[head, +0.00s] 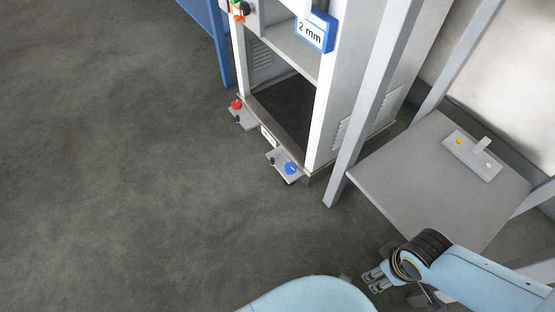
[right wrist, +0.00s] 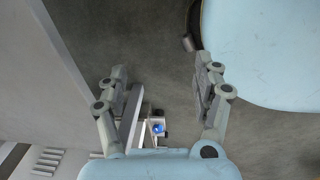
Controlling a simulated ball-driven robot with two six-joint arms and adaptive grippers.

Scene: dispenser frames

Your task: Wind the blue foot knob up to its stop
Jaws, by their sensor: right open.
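The blue foot knob (head: 291,168) sits on a small bracket (head: 281,162) low at the front right corner of the white dispenser frame. In the right wrist view the blue knob (right wrist: 158,128) shows small and far off, below the space between the fingers. My right gripper (head: 373,279) is at the bottom right of the head view, apart from the knob and nearer to me. Its two fingers stand wide apart in the right wrist view (right wrist: 162,85), with nothing between them. My left gripper is in neither view.
A red knob (head: 236,104) sits on another bracket at the frame's left corner. A grey table (head: 400,185) with legs stands right of the frame; a small plate (head: 472,155) lies on it. A blue sign (head: 316,30) reads "2 mm". Open dark floor (head: 130,180) lies left.

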